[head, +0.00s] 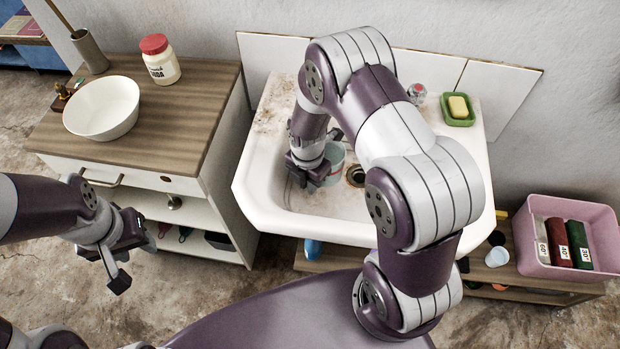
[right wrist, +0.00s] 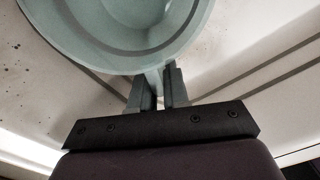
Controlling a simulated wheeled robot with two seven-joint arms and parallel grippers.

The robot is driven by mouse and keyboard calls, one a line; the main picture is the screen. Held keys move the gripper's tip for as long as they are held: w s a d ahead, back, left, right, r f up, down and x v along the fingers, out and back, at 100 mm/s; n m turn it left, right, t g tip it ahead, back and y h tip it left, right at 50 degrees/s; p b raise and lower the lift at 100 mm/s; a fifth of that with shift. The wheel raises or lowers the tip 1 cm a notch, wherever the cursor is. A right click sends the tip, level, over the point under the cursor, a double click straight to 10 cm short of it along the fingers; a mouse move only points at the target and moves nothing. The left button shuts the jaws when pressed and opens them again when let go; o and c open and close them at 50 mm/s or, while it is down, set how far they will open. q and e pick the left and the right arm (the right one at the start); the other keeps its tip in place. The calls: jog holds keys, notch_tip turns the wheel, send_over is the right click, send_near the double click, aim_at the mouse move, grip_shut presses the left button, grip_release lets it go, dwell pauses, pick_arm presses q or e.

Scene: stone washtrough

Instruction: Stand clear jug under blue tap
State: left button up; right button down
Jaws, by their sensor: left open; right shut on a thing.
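The clear jug (head: 335,157), tinted pale blue-green, is in the white sink (head: 262,205), left of the drain. My right gripper (head: 312,172) is shut on the jug's handle. In the right wrist view the jug (right wrist: 125,35) fills the top, and its handle lies between the two fingers (right wrist: 160,92). I cannot tell whether its base touches the basin. My left gripper (head: 133,262) is open and empty, in front of the cabinet. No blue tap shows; my right arm covers much of the sink's back. A grey fitting with a red mark (head: 416,92) shows right of the arm.
A green soap dish (head: 458,118) with yellow soap is at the sink's back right. A white bowl (head: 101,108) and a red-lidded jar (head: 160,60) stand on the left cabinet (head: 150,130). A pink crate (head: 545,262) with several rolls is at the right.

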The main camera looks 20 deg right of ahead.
jog(key=shift+c, duration=2)
grip_release()
notch_tip(320, 180, up, 13)
jog(key=s+a+p, duration=0.1)
jog(key=p, duration=1.1)
jog(key=shift+s+p, duration=0.35)
